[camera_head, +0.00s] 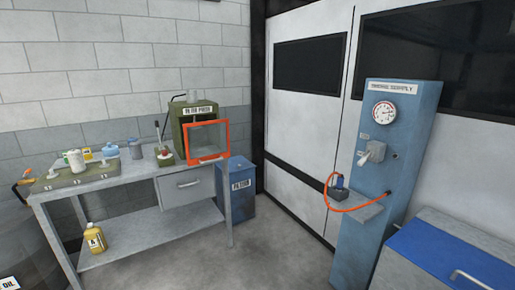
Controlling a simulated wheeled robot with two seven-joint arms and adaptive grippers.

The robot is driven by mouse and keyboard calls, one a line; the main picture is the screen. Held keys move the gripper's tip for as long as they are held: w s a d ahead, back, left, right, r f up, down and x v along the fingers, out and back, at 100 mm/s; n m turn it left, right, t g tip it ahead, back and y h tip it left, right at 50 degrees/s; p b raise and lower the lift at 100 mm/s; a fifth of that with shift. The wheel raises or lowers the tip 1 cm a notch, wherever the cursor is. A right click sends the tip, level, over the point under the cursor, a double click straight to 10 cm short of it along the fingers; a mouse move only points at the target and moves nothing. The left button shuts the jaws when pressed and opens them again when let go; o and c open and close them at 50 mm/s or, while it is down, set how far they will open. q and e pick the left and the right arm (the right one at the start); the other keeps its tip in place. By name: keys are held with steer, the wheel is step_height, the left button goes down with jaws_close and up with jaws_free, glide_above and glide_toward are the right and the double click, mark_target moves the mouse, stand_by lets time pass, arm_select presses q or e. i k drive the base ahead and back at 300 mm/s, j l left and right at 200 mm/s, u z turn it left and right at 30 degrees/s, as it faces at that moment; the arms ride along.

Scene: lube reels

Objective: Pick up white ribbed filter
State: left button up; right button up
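Two small whitish cylinders stand close together at the left end of the grey workbench (130,170). The nearer one is a white and green cylinder (76,161); the other is a shorter white cylinder (87,154) just behind and to its right. They are too small here to tell which is the white ribbed filter or to see ribs. They stand at a flat olive tray (62,181). Neither of my grippers shows in the head view.
A blue-grey canister (111,150) and a grey can (135,150) stand behind. A green filter press (196,112) with an orange-framed guard (207,143) is at the bench's right. A yellow bottle (95,238) is on the lower shelf. Floor ahead is clear, left of a blue pillar (385,215).

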mark_target(80, 166)
steer(key=u, duration=1.45)
